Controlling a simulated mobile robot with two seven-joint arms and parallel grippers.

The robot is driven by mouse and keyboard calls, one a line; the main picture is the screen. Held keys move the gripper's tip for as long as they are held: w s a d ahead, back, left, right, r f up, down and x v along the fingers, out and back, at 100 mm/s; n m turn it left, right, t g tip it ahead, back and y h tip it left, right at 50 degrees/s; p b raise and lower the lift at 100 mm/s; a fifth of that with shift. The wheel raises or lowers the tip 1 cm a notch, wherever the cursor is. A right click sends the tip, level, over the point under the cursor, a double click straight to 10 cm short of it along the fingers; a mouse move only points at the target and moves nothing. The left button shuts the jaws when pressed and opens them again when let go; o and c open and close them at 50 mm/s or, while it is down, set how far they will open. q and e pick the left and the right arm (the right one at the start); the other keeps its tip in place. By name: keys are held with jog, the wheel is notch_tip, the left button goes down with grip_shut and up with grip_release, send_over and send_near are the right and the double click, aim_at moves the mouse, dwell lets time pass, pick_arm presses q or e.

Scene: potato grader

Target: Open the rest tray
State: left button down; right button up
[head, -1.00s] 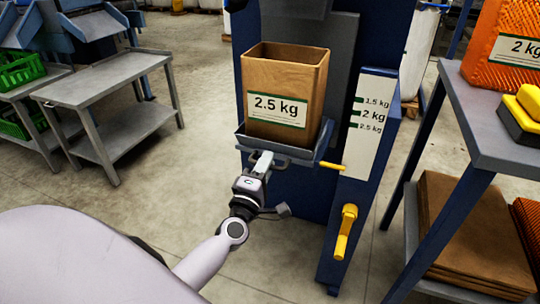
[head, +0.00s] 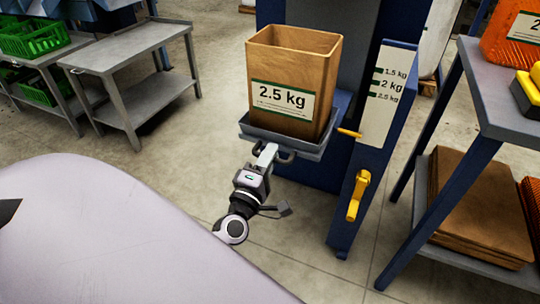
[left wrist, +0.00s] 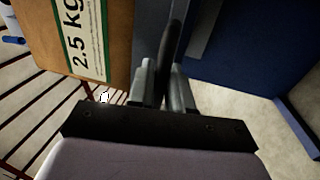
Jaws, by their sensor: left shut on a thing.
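The rest tray (head: 243,127) is a shallow grey tray on the front of the blue machine. An open-topped brown paper bag (head: 290,60) labelled 2.5 kg stands upright in it. My left gripper (head: 266,155) is shut on the tray's dark handle (head: 287,158) at the front edge. In the left wrist view the fingers (left wrist: 163,88) close around the dark handle bar (left wrist: 172,45), and the bag (left wrist: 115,45) shows to the left. My right gripper is not in view.
A yellow crank (head: 358,195) and a white weight scale plate (head: 386,95) are on the machine's right side. A blue-legged table (head: 490,100) stands at the right. A grey bench (head: 130,45) stands at the left. The floor between is clear.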

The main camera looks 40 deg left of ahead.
pick_arm(q)
jog(key=c, duration=1.2)
grip_release()
jog(key=v, duration=0.7)
jog(key=shift+d, duration=0.1)
